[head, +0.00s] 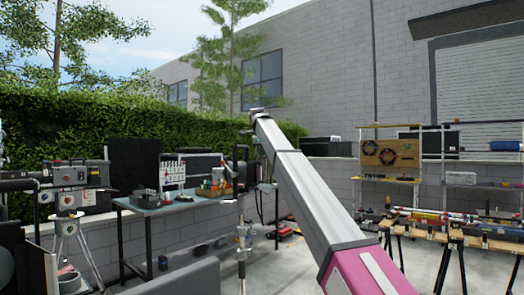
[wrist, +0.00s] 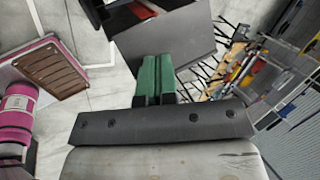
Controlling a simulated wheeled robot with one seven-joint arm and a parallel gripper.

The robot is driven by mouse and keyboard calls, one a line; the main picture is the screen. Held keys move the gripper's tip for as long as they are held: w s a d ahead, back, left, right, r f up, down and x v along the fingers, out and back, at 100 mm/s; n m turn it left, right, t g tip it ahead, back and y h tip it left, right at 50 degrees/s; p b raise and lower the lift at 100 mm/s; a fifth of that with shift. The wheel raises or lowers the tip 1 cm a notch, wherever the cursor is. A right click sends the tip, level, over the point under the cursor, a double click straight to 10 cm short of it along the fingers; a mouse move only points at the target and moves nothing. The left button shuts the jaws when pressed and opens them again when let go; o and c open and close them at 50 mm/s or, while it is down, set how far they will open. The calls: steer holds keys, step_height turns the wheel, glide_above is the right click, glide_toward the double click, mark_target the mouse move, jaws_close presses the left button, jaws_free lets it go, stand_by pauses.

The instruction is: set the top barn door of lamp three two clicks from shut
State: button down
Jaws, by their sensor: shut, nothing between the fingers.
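In the wrist view my gripper (wrist: 153,68) has its green fingers together, with nothing between them. A flat dark grey panel (wrist: 172,35) lies just beyond the fingertips; I cannot tell whether it is a barn door or whether the fingers touch it. In the head view my arm reaches up and left across the middle, and I cannot make out the gripper there. A grey unit with dials (head: 72,177) stands on a tripod at the left. No lamp number is readable, so I cannot tell which is lamp three or how its top door is set.
A blue-green workbench (head: 150,206) with tools stands left of centre. Sawhorses (head: 450,245) carrying long coloured items stand at the right, before a shelf rack (head: 470,186). A grey panel edge (head: 175,280) fills the bottom left. In the wrist view a brown slatted case (wrist: 50,68) lies left.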

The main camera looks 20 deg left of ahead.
steer(key=shift+d+f, duration=0.3)
steer(key=shift+f, duration=0.3)
steer(key=shift+d+f, duration=0.3)
steer(key=shift+f, duration=0.3)
steer(key=shift+r, duration=0.1)
steer(key=shift+d+r, duration=0.3)
steer(key=shift+r, duration=0.15)
stand_by(0.4)
steer(key=v, duration=0.8)
stand_by(0.5)
stand_by(0.5)
